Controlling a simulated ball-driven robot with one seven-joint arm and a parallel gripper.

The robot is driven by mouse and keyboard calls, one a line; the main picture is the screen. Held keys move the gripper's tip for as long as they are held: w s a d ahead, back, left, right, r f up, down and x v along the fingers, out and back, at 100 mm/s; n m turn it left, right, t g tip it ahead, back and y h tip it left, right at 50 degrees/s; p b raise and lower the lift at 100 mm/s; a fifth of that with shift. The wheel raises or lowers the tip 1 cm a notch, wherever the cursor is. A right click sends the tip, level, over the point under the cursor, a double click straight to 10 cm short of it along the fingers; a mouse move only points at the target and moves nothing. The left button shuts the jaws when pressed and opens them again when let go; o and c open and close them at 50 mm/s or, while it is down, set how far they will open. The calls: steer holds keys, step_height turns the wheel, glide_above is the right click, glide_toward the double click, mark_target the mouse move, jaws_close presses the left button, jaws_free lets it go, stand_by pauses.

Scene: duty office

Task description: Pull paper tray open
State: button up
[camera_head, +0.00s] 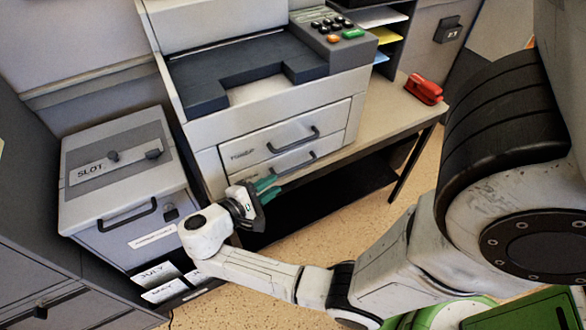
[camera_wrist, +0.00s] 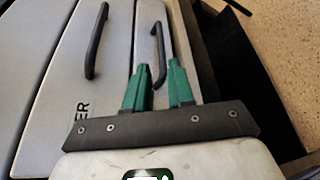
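The grey-white printer (camera_head: 360,115) has two front drawers with dark bar handles, and both look closed. The upper drawer (camera_head: 270,140) carries a small label, and its handle (camera_head: 293,140) also shows in the wrist view (camera_wrist: 97,40). The lower drawer (camera_head: 325,158) has a similar handle (camera_head: 294,166). My gripper (camera_head: 270,188) is at the left end of the lower drawer. In the wrist view my gripper (camera_wrist: 158,64) is open, its green fingers apart, with the near end of the lower handle (camera_wrist: 157,45) appearing between them. I cannot tell whether they touch it.
A grey slot box (camera_head: 120,170) stands close on the left. A red stapler (camera_head: 424,88) lies on the table (camera_head: 395,105) right of the printer. A paper rack (camera_head: 385,28) stands behind. Open floor (camera_head: 330,215) shows in front of the table.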

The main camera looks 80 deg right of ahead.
mark_target(296, 169)
steer(key=p+x, duration=0.1)
steer(key=x, duration=0.9)
steer(key=shift+s+d+f, duration=0.1)
steer(key=shift+d+f, duration=0.05)
steer(key=shift+f, duration=0.05)
steer(key=shift+c, duration=0.4)
jaws_close()
